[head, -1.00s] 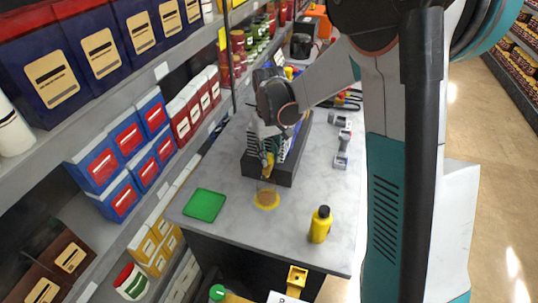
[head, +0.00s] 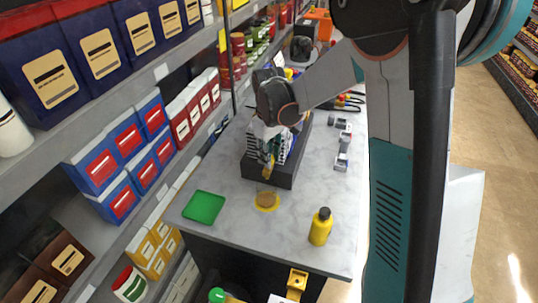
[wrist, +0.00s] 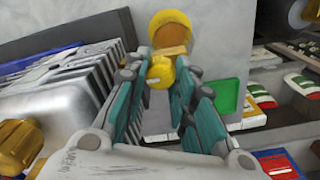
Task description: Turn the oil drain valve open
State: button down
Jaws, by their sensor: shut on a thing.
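The vacuum pump (head: 252,168), a grey finned body on a dark base, stands on the grey table. The oil drain valve (wrist: 160,71) is a rounded yellow part between my fingertips in the wrist view. My gripper (wrist: 161,78) has its teal-sided fingers closed on it from both sides. In the head view my gripper (head: 271,148) is at the pump's near end, and my arm hides part of the pump. A round yellow dish (head: 266,207) with a brown middle lies on the table in front of the pump. The valve's exact turn angle is unclear.
A green tray (head: 204,207) lies left of the dish, and a yellow bottle (head: 320,228) stands to the right. Grey fittings (head: 342,160) lie right of the pump. Stocked shelves (head: 130,95) line the left side. The table's near part is mostly clear.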

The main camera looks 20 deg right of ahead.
jog(key=shift+w, duration=0.1)
jog(key=c, duration=1.3)
grip_release()
notch_tip(320, 180, up, 12)
